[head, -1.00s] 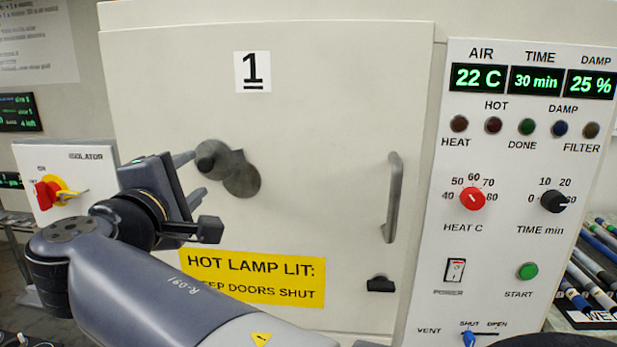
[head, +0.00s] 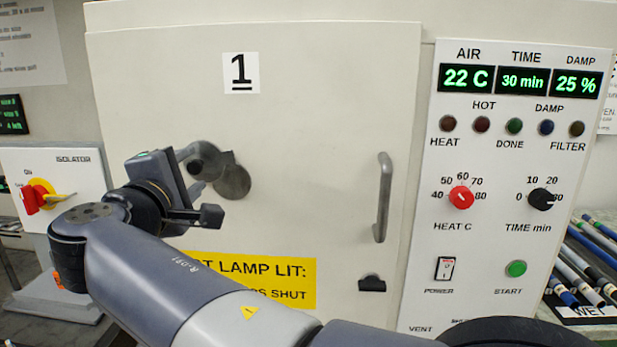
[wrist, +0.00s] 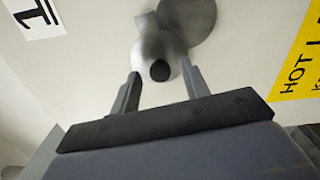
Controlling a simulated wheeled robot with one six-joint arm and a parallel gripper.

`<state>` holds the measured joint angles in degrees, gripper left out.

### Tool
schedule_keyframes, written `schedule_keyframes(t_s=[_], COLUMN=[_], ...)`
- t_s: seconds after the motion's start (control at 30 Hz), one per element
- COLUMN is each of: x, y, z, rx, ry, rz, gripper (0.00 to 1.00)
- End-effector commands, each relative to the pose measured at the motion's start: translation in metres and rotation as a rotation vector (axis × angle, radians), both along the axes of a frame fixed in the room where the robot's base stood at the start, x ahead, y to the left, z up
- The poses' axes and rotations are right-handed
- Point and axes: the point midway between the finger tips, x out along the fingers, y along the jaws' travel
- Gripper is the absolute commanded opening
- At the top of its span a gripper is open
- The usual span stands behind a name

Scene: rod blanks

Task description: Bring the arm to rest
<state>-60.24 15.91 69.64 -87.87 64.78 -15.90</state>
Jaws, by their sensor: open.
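My arm reaches from the bottom of the head view up to the left. My gripper (head: 200,182) is at its end, in front of the pale door marked 1 (head: 320,130). In the wrist view my gripper (wrist: 161,72) shows two fingers spread apart with nothing held. A grey round knob and disc fitting (head: 233,180) on the door lies just beyond the fingers. It also shows in the wrist view (wrist: 188,18), with a dark round end between the fingertips. I cannot tell whether the fingers touch it.
The door has a handle (head: 384,198) and a yellow warning sign (head: 290,283), partly hidden by my arm. A control panel (head: 500,245) stands to the right, with a rack of rods (head: 592,262) beyond it. An isolator box (head: 75,160) with a red and yellow switch is at left.

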Motion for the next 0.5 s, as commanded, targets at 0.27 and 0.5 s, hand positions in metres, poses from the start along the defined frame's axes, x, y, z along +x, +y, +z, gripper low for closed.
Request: schedule_keyframes(t_s=[0.27, 0.5], x=[-0.052, -0.092], y=[0.005, 0.008], z=[0.001, 0.0], rx=[-0.001, -0.002], ry=[0.0, 0.0], rz=[0.004, 0.004], gripper=[0.44, 0.44])
